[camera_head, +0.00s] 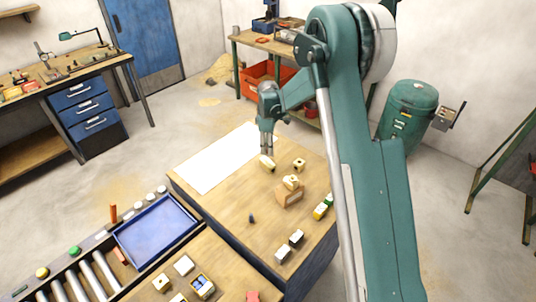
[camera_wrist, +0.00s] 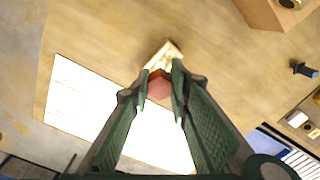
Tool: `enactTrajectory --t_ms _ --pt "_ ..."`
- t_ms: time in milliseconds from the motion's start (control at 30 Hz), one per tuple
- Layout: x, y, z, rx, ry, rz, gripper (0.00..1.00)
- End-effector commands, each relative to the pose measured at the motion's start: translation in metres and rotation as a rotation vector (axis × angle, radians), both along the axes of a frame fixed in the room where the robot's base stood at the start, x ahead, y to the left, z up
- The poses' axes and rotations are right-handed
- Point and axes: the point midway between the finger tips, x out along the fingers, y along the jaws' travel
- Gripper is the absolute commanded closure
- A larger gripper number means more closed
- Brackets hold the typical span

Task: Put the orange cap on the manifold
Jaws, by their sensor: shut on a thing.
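My gripper (camera_head: 266,150) points down over the far part of the wooden table. In the wrist view its two green fingers (camera_wrist: 163,80) are closed on the orange cap (camera_wrist: 158,86), which looks salmon-orange. A pale brass piece (camera_head: 266,163) is right below the fingertips in the head view. It also shows just beyond the cap in the wrist view (camera_wrist: 166,54). I cannot tell whether cap and brass piece touch. Other brass pieces are a small block (camera_head: 299,164) and one on a wooden block (camera_head: 291,182). Which brass piece is the manifold is not clear.
A white sheet (camera_head: 217,160) lies left of my gripper. A small dark object (camera_head: 251,218) and several small blocks (camera_head: 283,254) are on the table's near part. A blue tray (camera_head: 155,232) stands by the rollers. The table's middle is mostly clear.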

Motion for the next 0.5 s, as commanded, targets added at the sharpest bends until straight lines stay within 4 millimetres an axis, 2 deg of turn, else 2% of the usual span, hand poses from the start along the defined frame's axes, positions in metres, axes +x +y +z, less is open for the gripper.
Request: enactTrajectory --t_ms 233,500 --pt "0.0 0.0 -0.005 0.0 0.0 0.0 0.93" --pt "0.0 0.0 -0.03 0.0 0.0 0.0 0.93"
